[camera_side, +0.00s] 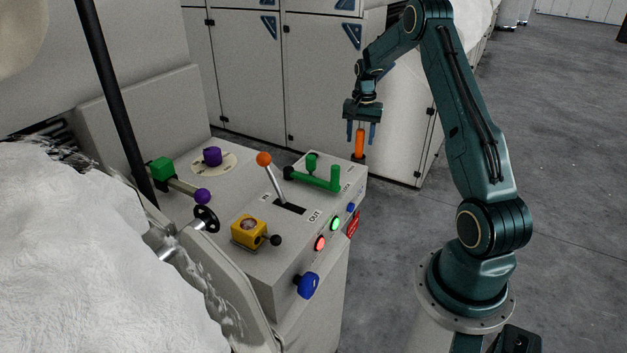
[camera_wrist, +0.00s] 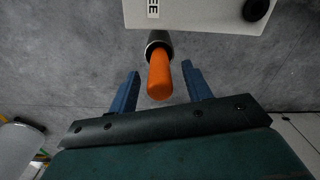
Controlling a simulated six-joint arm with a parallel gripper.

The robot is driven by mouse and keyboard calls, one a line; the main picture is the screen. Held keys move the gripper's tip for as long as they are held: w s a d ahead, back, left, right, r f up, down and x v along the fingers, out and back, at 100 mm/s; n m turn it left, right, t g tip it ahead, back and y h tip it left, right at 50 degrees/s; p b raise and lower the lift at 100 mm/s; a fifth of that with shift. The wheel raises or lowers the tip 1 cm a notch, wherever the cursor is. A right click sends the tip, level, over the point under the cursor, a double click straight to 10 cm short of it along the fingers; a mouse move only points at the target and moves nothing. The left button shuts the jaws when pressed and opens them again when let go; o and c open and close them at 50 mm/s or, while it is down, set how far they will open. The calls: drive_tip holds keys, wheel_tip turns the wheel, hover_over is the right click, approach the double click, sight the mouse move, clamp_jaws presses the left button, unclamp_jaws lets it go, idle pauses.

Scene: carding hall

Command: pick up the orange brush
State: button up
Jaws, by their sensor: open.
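The orange brush (camera_side: 359,143) stands upright in a dark holder (camera_side: 358,159) at the far right corner of the control box, its orange handle upward. In the wrist view the orange handle (camera_wrist: 159,76) points toward the camera, with the dark holder behind it. My gripper (camera_side: 361,138) points down at the handle, its two blue fingers apart. In the wrist view my gripper (camera_wrist: 160,84) has one finger on each side of the handle, with gaps showing between. The brush's lower end is hidden in the holder.
The control box (camera_side: 265,262) carries an orange-knobbed lever (camera_side: 265,160), a green handle (camera_side: 322,180), a yellow block (camera_side: 247,232) and a purple knob (camera_side: 212,156). Grey cabinets (camera_side: 245,70) stand behind. Open floor (camera_side: 560,160) lies to the right.

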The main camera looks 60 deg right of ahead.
sight(358, 156)
drive_tip(key=shift+f, duration=1.1)
clamp_jaws()
